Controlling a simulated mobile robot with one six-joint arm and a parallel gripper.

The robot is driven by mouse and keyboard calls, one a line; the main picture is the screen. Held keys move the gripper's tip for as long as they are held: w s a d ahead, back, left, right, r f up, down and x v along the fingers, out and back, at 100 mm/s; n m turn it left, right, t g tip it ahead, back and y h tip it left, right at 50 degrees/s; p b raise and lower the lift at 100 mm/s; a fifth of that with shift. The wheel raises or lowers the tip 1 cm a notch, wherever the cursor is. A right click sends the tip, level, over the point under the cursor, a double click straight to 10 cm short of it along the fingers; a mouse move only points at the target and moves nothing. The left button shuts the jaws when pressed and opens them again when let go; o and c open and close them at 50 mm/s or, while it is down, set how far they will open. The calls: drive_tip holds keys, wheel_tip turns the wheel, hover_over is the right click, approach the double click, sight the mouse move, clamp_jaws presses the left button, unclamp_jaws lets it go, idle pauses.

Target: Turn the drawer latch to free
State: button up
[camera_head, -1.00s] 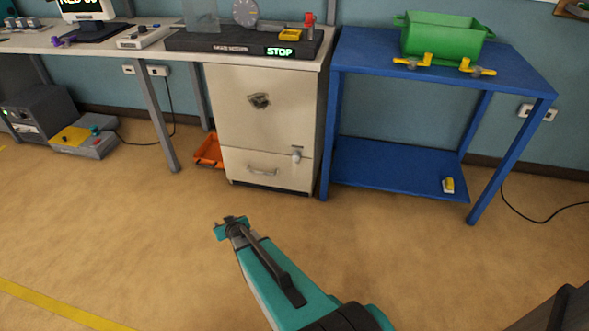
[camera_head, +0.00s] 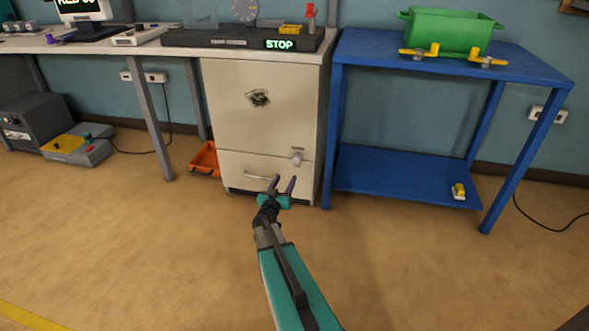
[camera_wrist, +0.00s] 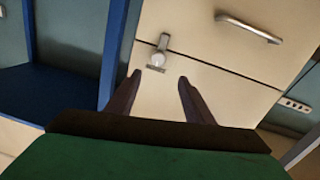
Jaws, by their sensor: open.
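My gripper (camera_head: 284,182) is open and empty, in front of the drawer and a little below the latch. It also shows in the wrist view (camera_wrist: 160,77). The drawer handle (camera_head: 261,177) is a metal bar left of my fingers; it also shows in the wrist view (camera_wrist: 249,27). The drawer looks closed.
A blue table (camera_head: 440,62) with a lower shelf stands right of the cabinet and carries a green bin (camera_head: 450,33). An orange tray (camera_head: 204,158) lies on the floor left of the cabinet. The floor in front is clear.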

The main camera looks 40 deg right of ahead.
drive_tip(key=shift+s+d, duration=0.15)
drive_tip(key=shift+d, duration=0.1)
drive_tip(key=b, duration=0.4)
approach(296, 160)
drive_tip(key=x, duration=0.6)
drive_tip(key=shift+d+f, duration=0.2)
drive_tip(key=shift+f, duration=0.1)
drive_tip(key=shift+b+x, duration=0.55)
drive_tip(key=shift+x, duration=0.65)
drive_tip(key=shift+r, duration=0.15)
